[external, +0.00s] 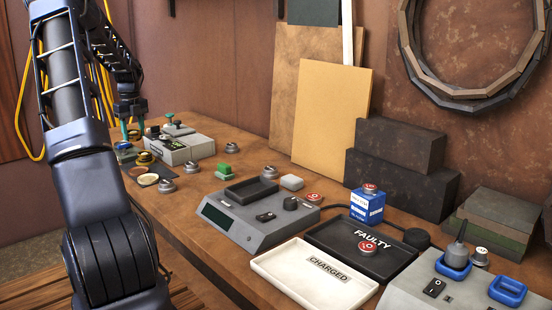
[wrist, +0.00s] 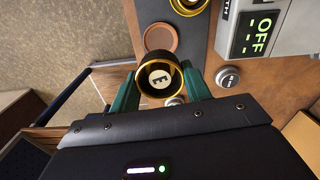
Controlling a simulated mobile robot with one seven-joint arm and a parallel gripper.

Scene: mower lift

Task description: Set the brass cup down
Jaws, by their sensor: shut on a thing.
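My gripper (wrist: 158,92) is shut on a brass cup (wrist: 156,103) with a gold rim and dark inside. Its green fingers press on opposite sides of it. A pale disc (wrist: 159,77) with a dark letter shows inside the cup. A brown round pad (wrist: 161,37) lies just beyond the cup in the wrist view, and a second gold-rimmed cup (wrist: 189,4) is cut off at the top edge. In the external view my gripper (external: 133,124) is at the far left end of the bench; the held cup is small and unclear there. I cannot tell how high it is.
A grey meter box (external: 178,148) stands beside my gripper; its display reads OFF in the wrist view (wrist: 261,33). Another brass piece (external: 145,158) and several small metal weights lie near. A grey scale (external: 240,222), white tray (external: 290,277) and black tray (external: 335,235) stand farther right.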

